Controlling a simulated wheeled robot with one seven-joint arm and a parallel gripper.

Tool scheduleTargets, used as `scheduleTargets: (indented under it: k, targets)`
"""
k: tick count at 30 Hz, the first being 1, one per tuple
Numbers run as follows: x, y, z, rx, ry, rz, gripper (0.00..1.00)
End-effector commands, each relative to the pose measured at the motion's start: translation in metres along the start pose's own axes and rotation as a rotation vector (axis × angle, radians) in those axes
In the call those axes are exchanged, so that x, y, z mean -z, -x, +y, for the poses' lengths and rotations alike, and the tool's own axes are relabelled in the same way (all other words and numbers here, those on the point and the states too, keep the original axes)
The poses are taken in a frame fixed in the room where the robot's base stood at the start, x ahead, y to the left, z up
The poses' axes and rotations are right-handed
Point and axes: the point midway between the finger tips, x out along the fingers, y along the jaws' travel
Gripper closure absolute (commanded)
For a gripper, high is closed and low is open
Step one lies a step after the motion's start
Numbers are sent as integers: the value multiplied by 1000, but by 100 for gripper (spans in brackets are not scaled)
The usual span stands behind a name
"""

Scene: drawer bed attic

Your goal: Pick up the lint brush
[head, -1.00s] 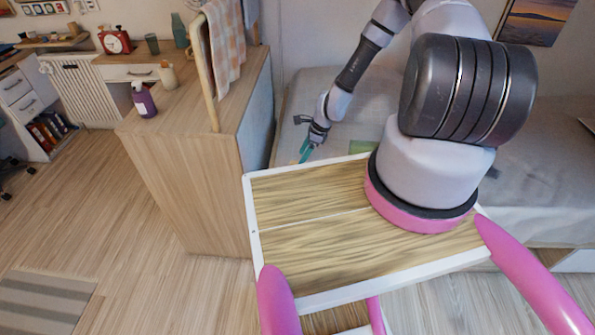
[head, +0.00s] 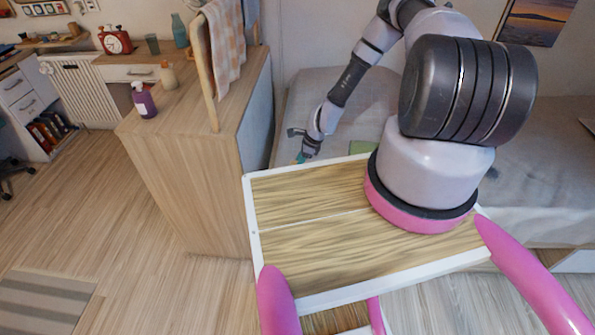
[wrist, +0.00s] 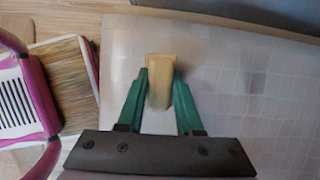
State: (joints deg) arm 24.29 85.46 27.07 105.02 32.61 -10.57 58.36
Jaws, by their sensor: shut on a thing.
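The lint brush (wrist: 159,82) shows in the wrist view as a tan, wooden-looking block with a rounded end. It lies between the two green fingers of my gripper (wrist: 160,92), which are shut on its sides. The pale quilted bed cover (wrist: 225,65) is below it; I cannot tell how far it is above the cover. In the head view my gripper (head: 301,158) is over the bed's near left part, just beyond my tray. There the brush is too small and hidden to make out clearly.
A wooden cabinet (head: 185,165) with a towel rail (head: 208,75) stands close left of the bed. A flat green thing (head: 362,147) lies on the bed right of my gripper. The bed (head: 540,190) stretches far to the right. Open floor (head: 120,220) is at the left.

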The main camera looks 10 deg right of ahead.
Motion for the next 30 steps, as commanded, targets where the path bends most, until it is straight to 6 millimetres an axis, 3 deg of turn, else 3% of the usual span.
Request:
scheduleTargets:
  k: [8,21,30]
  targets:
    - [-3,6,0,0,0,0,100]
    - [-32,77,-1,2,2,1,100]
    - [-38,93,0,0,-1,0,100]
